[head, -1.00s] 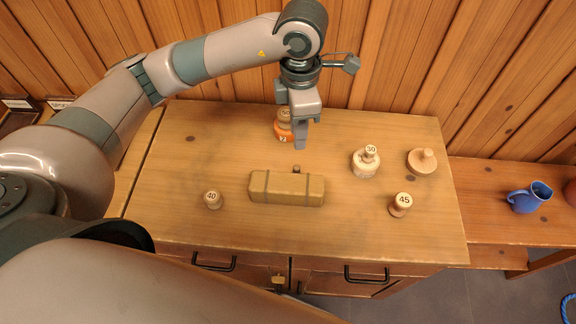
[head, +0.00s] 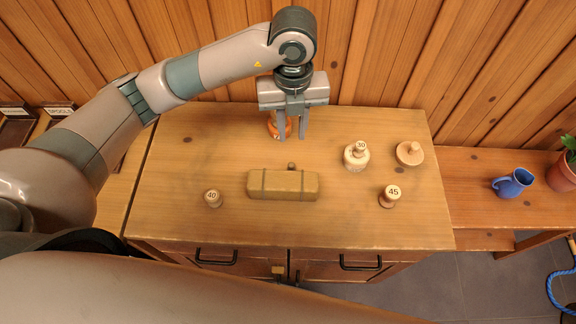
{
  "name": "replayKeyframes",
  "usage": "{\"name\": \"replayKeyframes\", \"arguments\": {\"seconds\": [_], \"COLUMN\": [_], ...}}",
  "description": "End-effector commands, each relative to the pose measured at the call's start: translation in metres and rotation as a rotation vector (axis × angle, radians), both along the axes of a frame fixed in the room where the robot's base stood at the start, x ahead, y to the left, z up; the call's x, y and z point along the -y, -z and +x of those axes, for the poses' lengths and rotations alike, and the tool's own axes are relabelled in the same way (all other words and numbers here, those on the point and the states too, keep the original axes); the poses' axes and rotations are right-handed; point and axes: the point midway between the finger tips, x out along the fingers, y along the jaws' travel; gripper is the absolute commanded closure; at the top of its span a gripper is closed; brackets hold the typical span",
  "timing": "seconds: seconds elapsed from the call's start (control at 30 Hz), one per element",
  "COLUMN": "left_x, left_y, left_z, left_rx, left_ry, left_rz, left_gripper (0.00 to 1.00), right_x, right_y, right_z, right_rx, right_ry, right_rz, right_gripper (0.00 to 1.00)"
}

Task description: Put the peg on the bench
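I cannot tell for certain which piece is the peg. An orange turned piece (head: 272,127) stands near the back of the wooden worktop (head: 220,140), partly hidden by my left gripper (head: 292,137). That gripper points down with its two fingers apart, and the orange piece shows behind and beside the left finger. I cannot tell whether they touch. A small dark-topped knob (head: 291,166) shows just behind a tan strapped block (head: 283,185). A lower wooden bench (head: 465,208) adjoins the worktop on the right. My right gripper is out of view.
Spools marked 40 (head: 212,198), 45 (head: 389,196) and 30 (head: 356,156) stand on the worktop. A round piece with a stub (head: 409,153) is at its back right. A blue jug (head: 513,184) and a potted plant (head: 563,175) stand on the bench.

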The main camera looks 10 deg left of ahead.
Motion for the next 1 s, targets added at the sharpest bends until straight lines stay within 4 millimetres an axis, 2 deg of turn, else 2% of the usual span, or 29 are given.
{"name": "replayKeyframes", "arguments": {"seconds": [0.47, 0.67, 1.0], "left_x": [0.0, 0.001, 0.0], "left_y": [0.007, 0.028, 0.078], "left_z": [-0.001, -0.001, -0.001], "left_rx": [-0.002, -0.005, -0.005], "left_ry": [0.0, 0.0, -0.001], "left_rz": [-0.001, -0.001, 0.0], "left_gripper": [0.76, 0.76, 0.76], "right_x": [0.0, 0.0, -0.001], "right_y": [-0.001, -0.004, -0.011], "right_z": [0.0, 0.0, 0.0], "right_rx": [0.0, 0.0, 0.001], "right_ry": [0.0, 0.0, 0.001], "right_rz": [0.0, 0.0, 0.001], "right_gripper": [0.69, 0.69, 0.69]}}
